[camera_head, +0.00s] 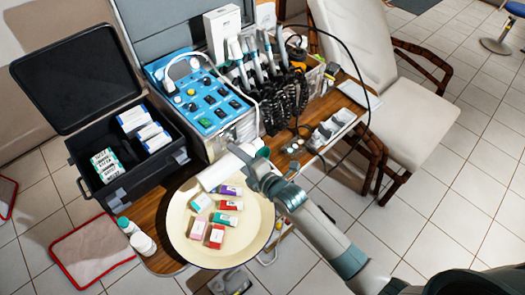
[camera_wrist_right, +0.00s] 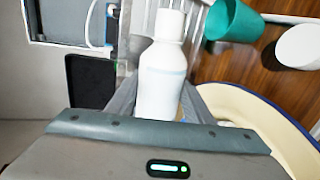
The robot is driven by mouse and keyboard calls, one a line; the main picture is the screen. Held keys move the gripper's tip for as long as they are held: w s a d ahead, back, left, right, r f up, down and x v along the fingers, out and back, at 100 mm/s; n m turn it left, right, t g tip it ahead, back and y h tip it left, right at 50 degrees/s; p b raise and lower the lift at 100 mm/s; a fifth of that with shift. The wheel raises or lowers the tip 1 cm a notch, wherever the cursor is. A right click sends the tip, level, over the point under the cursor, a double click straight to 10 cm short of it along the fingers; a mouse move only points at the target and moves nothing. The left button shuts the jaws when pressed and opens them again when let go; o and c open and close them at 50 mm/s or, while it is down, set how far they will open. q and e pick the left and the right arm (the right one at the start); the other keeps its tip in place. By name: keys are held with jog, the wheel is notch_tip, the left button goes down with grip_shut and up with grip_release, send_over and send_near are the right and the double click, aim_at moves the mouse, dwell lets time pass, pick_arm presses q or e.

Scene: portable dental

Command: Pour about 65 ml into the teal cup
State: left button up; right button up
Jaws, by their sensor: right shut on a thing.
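My right gripper (camera_head: 252,170) is shut on a white bottle (camera_wrist_right: 162,85), its fingers on either side of the body. In the right wrist view the bottle's narrower white top points away from the gripper. In the head view the bottle (camera_head: 217,173) looks tilted, above the far edge of the round cream tray. The teal cup (camera_wrist_right: 234,20) is to the right of the bottle's top in the right wrist view, apart from it. In the head view the cup (camera_head: 263,152) is partly hidden by my right gripper. Its contents are not visible. My left gripper is not in view.
The round cream tray (camera_head: 185,235) holds several small coloured boxes. A white cup (camera_wrist_right: 299,46) stands near the teal cup. A blue dental unit (camera_head: 205,100) with corded handpieces is behind. An open black case (camera_head: 175,160) and white bottles (camera_head: 143,243) are at left.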

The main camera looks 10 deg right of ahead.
aim_at(234, 162)
jog(key=shift+r, duration=0.25)
dwell(0.3)
jog(key=shift+s+a+m, duration=0.2)
jog(key=shift+a+m, duration=0.1)
jog(key=shift+a, duration=0.1)
dwell(0.3)
jog(key=shift+s+a+r+m+p, duration=0.15)
jog(key=shift+a+r+m+p, duration=0.15)
jog(key=shift+p, duration=0.3)
dwell(0.7)
jog(key=shift+s+a+r, duration=0.1)
jog(key=shift+s+a, duration=0.1)
jog(key=shift+a, duration=0.1)
dwell(0.4)
notch_tip(234, 162, down, 3)
jog(key=n+b, duration=0.1)
jog(key=b, duration=0.2)
jog(key=shift+r+n+h, duration=0.2)
jog(key=shift+n+h, duration=0.1)
jog(key=shift+n, duration=0.1)
jog(key=r, duration=0.1)
jog(key=r+n+p, duration=0.1)
jog(key=r, duration=0.1)
jog(key=shift+s+a+n+t+h, duration=0.2)
jog(key=shift+n+t+h, duration=0.1)
jog(key=shift+t, duration=0.1)
jog(key=shift+d+r+p, duration=0.1)
jog(key=shift+r+p, duration=0.1)
jog(key=shift+p, duration=0.2)
jog(key=shift+f, duration=0.1)
